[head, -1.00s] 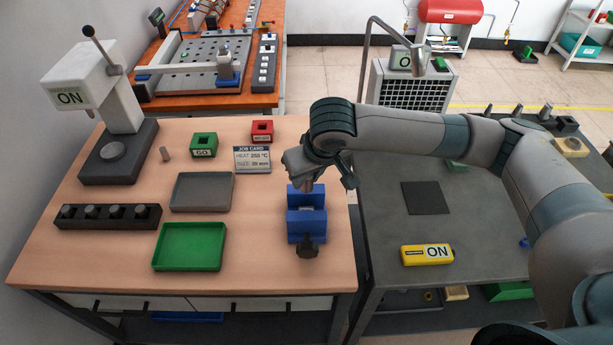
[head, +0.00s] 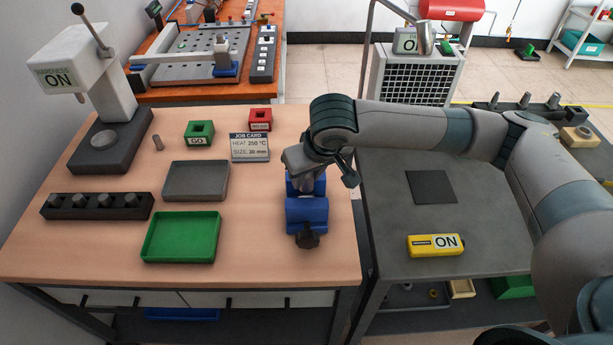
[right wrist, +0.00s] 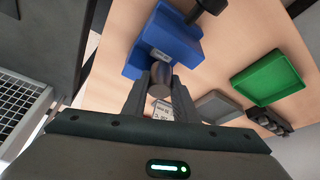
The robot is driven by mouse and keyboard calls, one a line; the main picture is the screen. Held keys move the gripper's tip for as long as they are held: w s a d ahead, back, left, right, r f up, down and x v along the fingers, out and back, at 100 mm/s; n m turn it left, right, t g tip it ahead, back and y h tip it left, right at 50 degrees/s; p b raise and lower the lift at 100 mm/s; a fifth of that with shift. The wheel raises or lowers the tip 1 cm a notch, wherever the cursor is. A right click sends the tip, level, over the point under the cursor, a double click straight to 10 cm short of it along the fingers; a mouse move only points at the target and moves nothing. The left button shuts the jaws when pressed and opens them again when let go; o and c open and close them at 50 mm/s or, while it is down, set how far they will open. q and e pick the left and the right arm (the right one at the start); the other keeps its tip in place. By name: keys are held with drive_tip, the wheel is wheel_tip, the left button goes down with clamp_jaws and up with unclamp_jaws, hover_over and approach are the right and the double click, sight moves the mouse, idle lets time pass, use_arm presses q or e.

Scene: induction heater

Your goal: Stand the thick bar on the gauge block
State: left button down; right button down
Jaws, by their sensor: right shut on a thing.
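My right gripper (right wrist: 160,88) is shut on the thick bar (right wrist: 160,80), a short grey cylinder between its fingers in the right wrist view. In the head view, the right gripper (head: 304,182) is at the far end of the blue vise (head: 306,210), and its wrist hides the bar. I cannot tell whether the bar touches the vise. The green block marked GO (head: 199,133), with a hole in its top, stands on the wooden bench, left of the gripper. A similar red block (head: 260,119) stands farther back; I cannot tell which is the gauge block. My left gripper is out of view.
A job card (head: 250,147) stands between the blocks and my wrist. A grey tray (head: 196,180), a green tray (head: 182,237), a small upright pin (head: 158,143) and a hardness tester (head: 108,150) are on the left. Bare bench lies between the trays and the vise.

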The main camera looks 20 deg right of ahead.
drive_tip(key=shift+f, duration=0.7)
drive_tip(key=c, duration=1.3)
unclamp_jaws()
drive_tip(key=shift+c, duration=0.2)
drive_tip(key=b+v, duration=0.1)
drive_tip(key=v, duration=1.6)
drive_tip(key=shift+r+b, duration=0.2)
drive_tip(key=shift+b, duration=0.15)
drive_tip(key=shift+s, duration=0.1)
